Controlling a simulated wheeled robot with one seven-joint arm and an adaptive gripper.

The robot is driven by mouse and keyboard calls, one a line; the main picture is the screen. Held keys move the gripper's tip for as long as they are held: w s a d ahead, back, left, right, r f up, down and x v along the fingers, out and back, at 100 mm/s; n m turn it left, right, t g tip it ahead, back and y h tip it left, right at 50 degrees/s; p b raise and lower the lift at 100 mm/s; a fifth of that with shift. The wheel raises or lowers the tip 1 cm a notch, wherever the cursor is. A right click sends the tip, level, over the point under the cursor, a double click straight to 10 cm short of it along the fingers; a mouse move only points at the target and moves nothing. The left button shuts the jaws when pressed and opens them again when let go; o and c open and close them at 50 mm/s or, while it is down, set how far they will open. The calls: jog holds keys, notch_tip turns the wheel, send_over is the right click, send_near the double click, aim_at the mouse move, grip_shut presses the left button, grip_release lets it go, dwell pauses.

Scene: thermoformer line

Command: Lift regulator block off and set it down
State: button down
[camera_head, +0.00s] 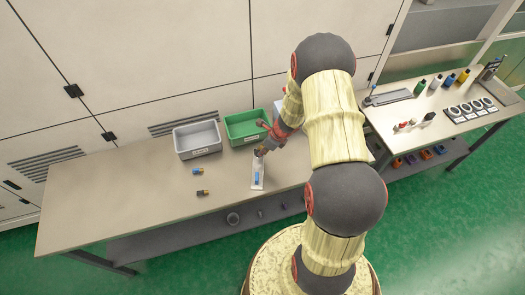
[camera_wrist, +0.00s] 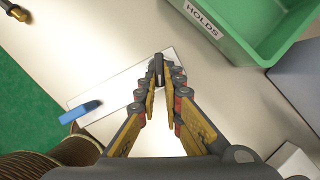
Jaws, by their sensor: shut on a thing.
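My gripper (camera_head: 261,151) is over the far end of a pale flat plate (camera_head: 259,168) on the workbench. In the wrist view my gripper (camera_wrist: 160,86) is closed on a small dark block (camera_wrist: 158,70), likely the regulator block. The block is mostly hidden between the fingertips. The plate (camera_wrist: 135,81) lies beneath it; I cannot tell whether block and plate touch. A blue piece (camera_wrist: 80,112) lies on the plate's other end, apart from the fingers; it also shows in the head view (camera_head: 257,178).
A green bin (camera_wrist: 225,42) labelled HOLDS stands close beside the plate, with a grey bin (camera_head: 198,151) to its left. Two small parts (camera_head: 198,171) (camera_head: 202,193) lie left of the plate. The bench (camera_head: 110,195) is clear further left. A second table (camera_head: 395,117) stands right.

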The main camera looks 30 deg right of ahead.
jog(key=shift+f, duration=0.1)
jog(key=c, duration=1.9)
grip_release()
jog(key=shift+o, duration=0.3)
jog(key=v, duration=1.2)
